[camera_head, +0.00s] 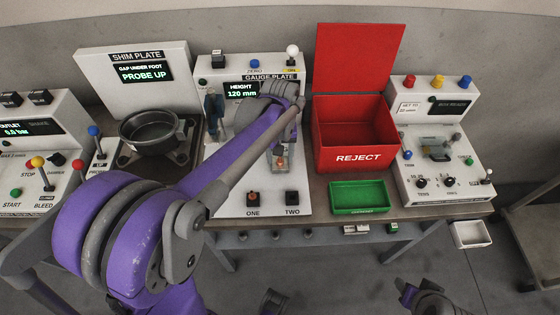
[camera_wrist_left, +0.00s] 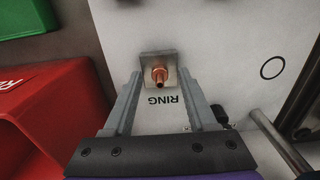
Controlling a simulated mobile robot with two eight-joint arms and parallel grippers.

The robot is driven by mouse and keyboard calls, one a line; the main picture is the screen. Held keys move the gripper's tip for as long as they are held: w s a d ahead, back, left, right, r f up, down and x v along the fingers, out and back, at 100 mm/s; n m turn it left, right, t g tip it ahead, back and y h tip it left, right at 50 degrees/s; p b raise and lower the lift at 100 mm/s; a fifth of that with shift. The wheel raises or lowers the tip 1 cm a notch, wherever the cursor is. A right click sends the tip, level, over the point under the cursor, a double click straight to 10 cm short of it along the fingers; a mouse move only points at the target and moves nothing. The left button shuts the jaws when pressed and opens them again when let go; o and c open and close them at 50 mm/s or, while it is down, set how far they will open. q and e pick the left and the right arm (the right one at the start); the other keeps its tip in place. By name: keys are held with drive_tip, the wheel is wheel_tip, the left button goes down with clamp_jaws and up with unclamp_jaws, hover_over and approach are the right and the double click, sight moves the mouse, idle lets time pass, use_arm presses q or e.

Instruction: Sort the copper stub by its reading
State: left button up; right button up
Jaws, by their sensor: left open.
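The copper stub (camera_wrist_left: 160,75) stands on a small grey square block in the left wrist view, above the upside-down word RING. In the head view a small orange bit of it (camera_head: 281,163) shows on the gauge plate (camera_head: 230,183). My left gripper (camera_wrist_left: 160,95) is open, its two fingers on either side of the stub with gaps between. The gauge display (camera_head: 242,91) reads HEIGHT 120 mm. The red REJECT bin (camera_head: 355,157) has its lid raised. The green tray (camera_head: 358,209) in front of it looks empty; its label is unreadable.
A shim plate station (camera_head: 135,65) reading PROBE UP holds a dark round pot (camera_head: 152,131). A control panel (camera_head: 460,188) with knobs stands at the right, another at the far left. Buttons ONE (camera_head: 253,198) and TWO (camera_head: 292,197) sit at the gauge plate's front. Part of my right arm shows at lower right.

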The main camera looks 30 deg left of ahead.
use_arm(q)
clamp_jaws()
idle(0.3)
drive_tip(key=shift+r, duration=0.15)
idle(1.2)
drive_tip(key=shift+r+p, duration=1.95)
drive_tip(key=shift+r, duration=0.9)
